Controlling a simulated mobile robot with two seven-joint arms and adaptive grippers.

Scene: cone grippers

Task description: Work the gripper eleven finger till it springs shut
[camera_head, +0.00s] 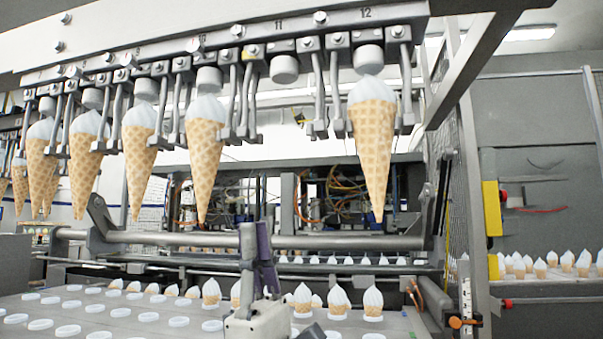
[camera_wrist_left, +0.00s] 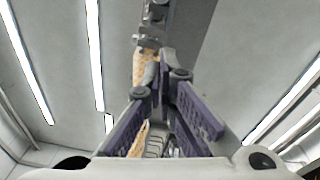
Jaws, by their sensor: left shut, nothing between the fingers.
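Gripper eleven is the station under the number 11 on the overhead rail. Its pale round stopper (camera_head: 284,69) hangs with no cone beneath it. Its right finger (camera_head: 318,92) and left finger (camera_head: 251,92) hang wide apart on either side. My left gripper (camera_head: 256,238) is below the rail in the head view, pointing up, shut and empty, apart from the fingers of gripper eleven. In the left wrist view my left gripper (camera_wrist_left: 165,60) shows its purple-padded fingers meeting at the tips. My right gripper is not in view.
Cones hang at the neighbouring stations, with one cone (camera_head: 205,140) left of eleven and another (camera_head: 372,140) under 12. A grey horizontal bar (camera_head: 350,243) crosses behind my gripper. Below, a tray plate (camera_head: 60,312) holds small filled cones and round holes.

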